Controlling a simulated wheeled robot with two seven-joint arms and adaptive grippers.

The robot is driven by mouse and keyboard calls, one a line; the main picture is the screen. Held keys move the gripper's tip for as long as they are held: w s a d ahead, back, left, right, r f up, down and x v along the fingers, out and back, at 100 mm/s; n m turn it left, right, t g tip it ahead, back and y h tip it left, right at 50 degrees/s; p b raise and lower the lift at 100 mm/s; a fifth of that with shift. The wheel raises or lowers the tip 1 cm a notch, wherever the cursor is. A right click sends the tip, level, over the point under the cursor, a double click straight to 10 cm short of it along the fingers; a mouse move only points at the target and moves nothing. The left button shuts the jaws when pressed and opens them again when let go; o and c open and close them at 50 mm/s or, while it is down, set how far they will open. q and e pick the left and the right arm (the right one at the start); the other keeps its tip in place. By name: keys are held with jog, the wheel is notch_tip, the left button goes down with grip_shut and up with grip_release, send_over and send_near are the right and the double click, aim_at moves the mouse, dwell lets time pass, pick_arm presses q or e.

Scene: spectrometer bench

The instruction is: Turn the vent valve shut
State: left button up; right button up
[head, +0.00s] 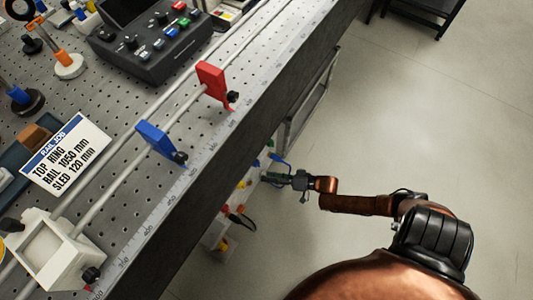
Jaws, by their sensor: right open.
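My right gripper (272,178) is beside the bench's side face, below the top, at the end of my copper-coloured arm. It is open, and its fingers point left toward the bench. Small coloured fittings (241,184), yellow, red and blue, show low along the bench side, close to the fingertips. I cannot tell which of them, if any, is the vent valve, or whether the gripper touches one. My left gripper is not in view.
The perforated bench top (120,110) carries a rail with a red stop (212,80), a blue stop (155,139) and a white sled (45,250). A black control box (150,42) stands behind. A cable (240,220) hangs by the bench side. The floor (430,110) at right is clear.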

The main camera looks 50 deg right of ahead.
jog(key=shift+w, duration=0.2)
jog(key=shift+a, duration=0.1)
jog(key=shift+c, duration=0.6)
grip_shut()
